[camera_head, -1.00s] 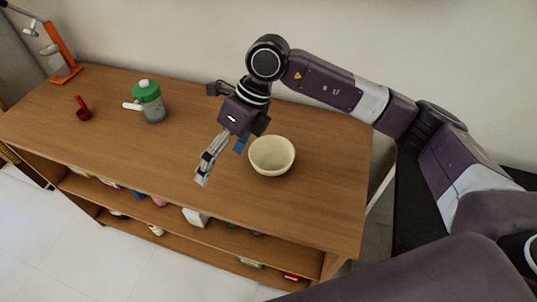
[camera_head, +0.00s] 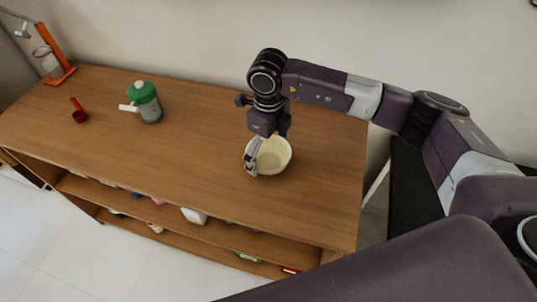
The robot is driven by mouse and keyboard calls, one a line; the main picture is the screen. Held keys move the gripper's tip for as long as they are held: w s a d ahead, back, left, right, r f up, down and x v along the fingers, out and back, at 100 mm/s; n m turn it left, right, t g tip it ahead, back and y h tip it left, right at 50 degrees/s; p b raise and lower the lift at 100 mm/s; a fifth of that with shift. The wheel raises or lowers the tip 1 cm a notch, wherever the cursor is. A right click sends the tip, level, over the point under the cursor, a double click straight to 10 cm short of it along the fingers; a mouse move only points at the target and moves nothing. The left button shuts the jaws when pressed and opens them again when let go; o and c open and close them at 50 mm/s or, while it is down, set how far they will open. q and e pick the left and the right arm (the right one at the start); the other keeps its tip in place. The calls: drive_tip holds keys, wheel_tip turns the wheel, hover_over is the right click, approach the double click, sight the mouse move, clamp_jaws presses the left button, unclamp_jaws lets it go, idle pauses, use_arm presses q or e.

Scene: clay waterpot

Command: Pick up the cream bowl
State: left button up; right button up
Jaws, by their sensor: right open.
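The cream bowl (camera_head: 275,160) stands upright on the wooden shelf top, right of its middle. My right gripper (camera_head: 254,166) points down at the bowl's left side. One finger shows in front of the bowl's left wall; where the other finger is, behind the wrist or within the bowl, I cannot tell. The gripper is open, and I see no grip on the rim. The left gripper is out of view.
A green-lidded grey pot (camera_head: 148,103) with a white handle stands at the left back. A small dark red scoop (camera_head: 80,114) and an orange stand (camera_head: 58,58) are farther left. The wooden top (camera_head: 190,165) is clear left of the bowl.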

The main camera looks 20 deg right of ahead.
drive_tip(key=c, duration=1.3)
